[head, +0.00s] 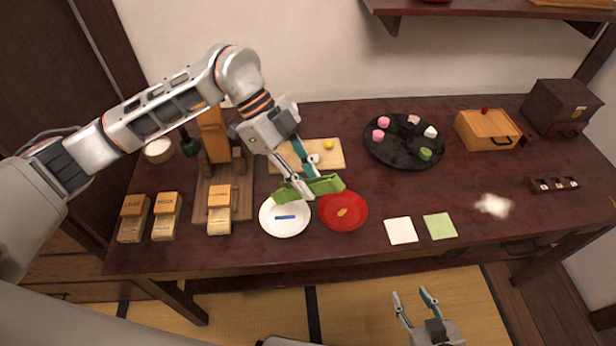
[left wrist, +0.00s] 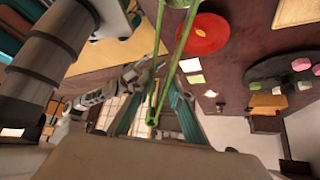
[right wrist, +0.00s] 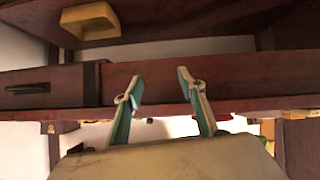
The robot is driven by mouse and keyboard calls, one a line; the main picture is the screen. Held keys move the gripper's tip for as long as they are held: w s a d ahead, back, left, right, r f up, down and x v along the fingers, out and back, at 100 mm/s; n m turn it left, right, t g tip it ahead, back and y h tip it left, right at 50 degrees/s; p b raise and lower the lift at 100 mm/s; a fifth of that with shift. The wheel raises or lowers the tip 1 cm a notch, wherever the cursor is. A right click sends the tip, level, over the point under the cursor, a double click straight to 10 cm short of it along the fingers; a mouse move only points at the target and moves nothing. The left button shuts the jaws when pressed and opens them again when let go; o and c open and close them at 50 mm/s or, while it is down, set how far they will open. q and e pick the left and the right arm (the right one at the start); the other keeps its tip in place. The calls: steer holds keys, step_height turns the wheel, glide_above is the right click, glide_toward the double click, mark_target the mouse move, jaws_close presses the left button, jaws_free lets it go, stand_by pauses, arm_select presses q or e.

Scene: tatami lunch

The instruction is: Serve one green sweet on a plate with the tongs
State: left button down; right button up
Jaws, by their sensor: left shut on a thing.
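My left gripper (head: 301,183) is shut on the green tongs (head: 322,186) and holds them above the gap between the white plate (head: 272,224) and the red plate (head: 343,222). The tongs also show in the left wrist view (left wrist: 175,55), their hinge end between the fingers. A green shape is cut off at that view's top edge; I cannot tell whether the tongs hold anything. A green sweet (head: 425,154) sits on the round black tray (head: 390,152) with pink and white sweets. My right gripper (head: 414,298) is open and empty, in front of the table.
A wooden board (head: 327,160) with small items lies behind the plates. White (head: 401,231) and green (head: 440,226) paper squares lie right of the red plate. A wooden box (head: 487,130) stands right of the tray. Wooden blocks and a wooden stand occupy the left. A shelf (head: 480,14) hangs above.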

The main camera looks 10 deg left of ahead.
arm_select(q)
step_height(320, 180, down, 7)
steer(key=b, duration=0.5)
steer(key=shift+r, duration=0.15)
steer(key=c, duration=2.2)
jaws_free()
arm_select(e)
steer(key=f, duration=0.5)
steer(key=shift+w+d+f, duration=0.1)
steer(key=shift+d+f, duration=0.05)
steer(key=shift+d, duration=0.15)
steer(key=shift+a, duration=0.1)
arm_select(q)
step_height(320, 180, up, 10)
steer(key=p, duration=0.8)
arm_select(e)
step_height(320, 180, up, 8)
steer(key=shift+w+a, duration=0.15)
steer(key=shift+a, duration=0.1)
